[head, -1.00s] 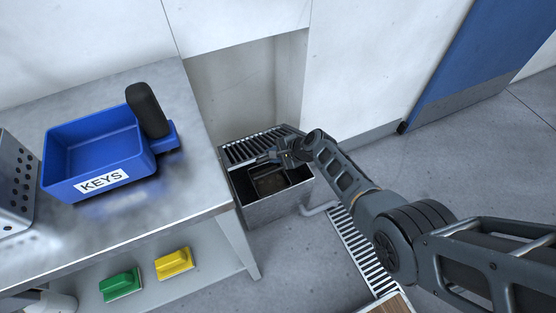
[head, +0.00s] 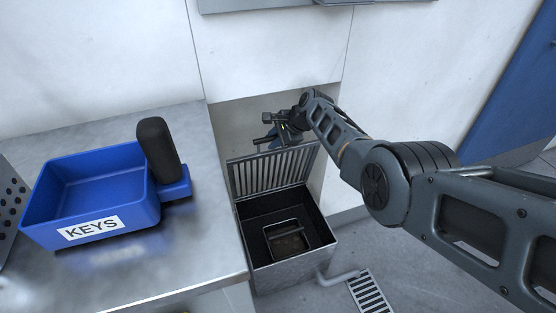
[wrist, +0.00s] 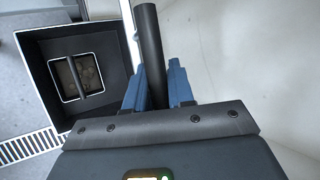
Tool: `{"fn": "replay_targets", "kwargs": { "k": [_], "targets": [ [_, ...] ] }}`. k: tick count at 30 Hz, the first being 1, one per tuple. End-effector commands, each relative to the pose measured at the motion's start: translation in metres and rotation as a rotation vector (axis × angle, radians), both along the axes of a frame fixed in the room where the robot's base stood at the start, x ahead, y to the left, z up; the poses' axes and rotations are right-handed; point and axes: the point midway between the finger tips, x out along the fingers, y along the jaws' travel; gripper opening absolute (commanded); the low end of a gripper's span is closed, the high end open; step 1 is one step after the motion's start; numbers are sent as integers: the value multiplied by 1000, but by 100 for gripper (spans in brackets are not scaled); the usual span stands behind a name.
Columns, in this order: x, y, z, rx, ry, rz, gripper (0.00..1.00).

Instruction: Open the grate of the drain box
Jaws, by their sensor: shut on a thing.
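The drain box (head: 290,268) is a grey metal box on the floor, open at the top, with a dark inside. Its slatted grate (head: 272,172) stands about upright along the back edge. My gripper (head: 272,137) is at the grate's upper edge. In the wrist view its blue fingers (wrist: 155,88) are shut on a dark round bar (wrist: 150,50), apparently the grate's handle. A small basket with a handle (head: 287,243) sits in the box; it also shows in the wrist view (wrist: 80,75).
A steel table (head: 190,250) with a blue KEYS bin (head: 95,205) stands close on the left. The wall (head: 270,60) is right behind the box. A floor drain (head: 370,292) lies to the right.

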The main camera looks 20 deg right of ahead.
Motion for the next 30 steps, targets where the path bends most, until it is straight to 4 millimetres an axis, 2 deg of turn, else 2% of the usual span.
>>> {"fn": "replay_targets", "kwargs": {
  "k": [1, 7, 21, 22, 27, 30],
  "targets": [
    [3, 0, -4, -2, -1, -1, 0],
    [10, 0, -1, -2, 2, 0, 0],
    [9, 0, -3, -3, 8, 1, 0],
    [9, 0, -3, -3, 8, 1, 26],
    [10, 0, -1, -2, 6, 1, 43],
    [10, 0, -1, -2, 5, 1, 44]
  ]
}}
